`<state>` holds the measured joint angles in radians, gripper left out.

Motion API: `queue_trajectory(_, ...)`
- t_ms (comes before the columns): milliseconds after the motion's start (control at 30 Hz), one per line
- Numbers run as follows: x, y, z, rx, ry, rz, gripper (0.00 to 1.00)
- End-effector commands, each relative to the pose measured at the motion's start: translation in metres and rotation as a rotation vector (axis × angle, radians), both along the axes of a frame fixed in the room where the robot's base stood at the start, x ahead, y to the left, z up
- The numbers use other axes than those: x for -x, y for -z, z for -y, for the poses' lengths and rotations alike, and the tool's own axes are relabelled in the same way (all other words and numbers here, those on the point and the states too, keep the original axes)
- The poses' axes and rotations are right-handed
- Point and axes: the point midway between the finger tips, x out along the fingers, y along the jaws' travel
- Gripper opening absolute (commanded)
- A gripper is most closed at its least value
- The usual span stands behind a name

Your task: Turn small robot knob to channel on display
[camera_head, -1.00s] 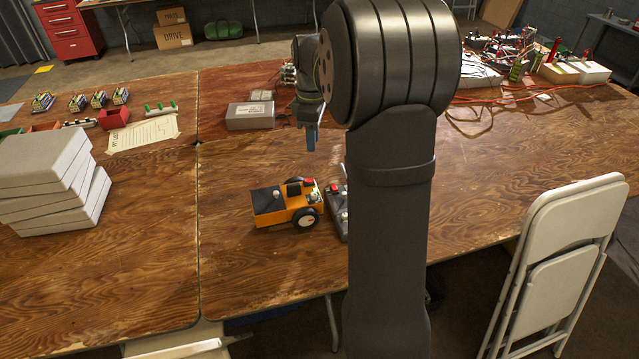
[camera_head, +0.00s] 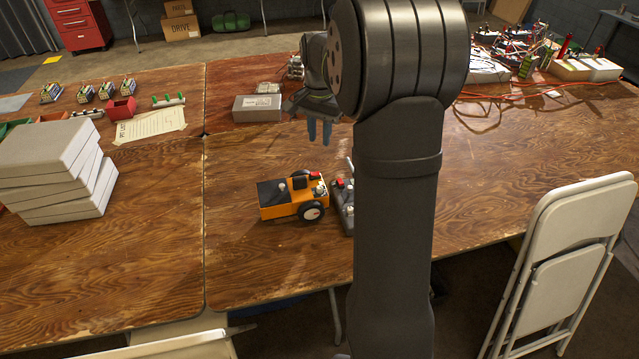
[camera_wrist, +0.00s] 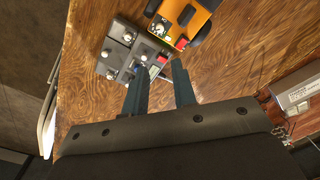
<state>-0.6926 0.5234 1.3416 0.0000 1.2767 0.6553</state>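The small orange robot (camera_head: 292,208) with a black top and black wheels stands on the wooden table; a pale knob (camera_head: 282,187) shows on its top. Its end with a white knob (camera_wrist: 160,28) and a red part shows at the top of the wrist view. A grey control box (camera_wrist: 122,50) with several knobs lies beside it; my arm hides most of it in the head view. My gripper (camera_head: 319,142) is above and behind the robot, fingers pointing down, apart and empty; they also show in the wrist view (camera_wrist: 158,72). I cannot read any channel display.
White boxes (camera_head: 60,165) are stacked at the left. A grey box (camera_head: 257,108) stands behind the robot. Wires and electronics (camera_head: 530,55) crowd the back right. A folding chair (camera_head: 560,260) stands at the right edge.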

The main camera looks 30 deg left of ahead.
Motion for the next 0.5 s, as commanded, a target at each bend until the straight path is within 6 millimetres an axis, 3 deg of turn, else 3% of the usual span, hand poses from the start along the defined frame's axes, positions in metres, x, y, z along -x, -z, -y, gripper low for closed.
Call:
queue_trajectory(233,0.0,0.017,0.0,0.002,0.041,-0.002,0.25)
queue_trajectory(500,0.0,0.073,0.0,0.003,0.039,-0.003,0.25)
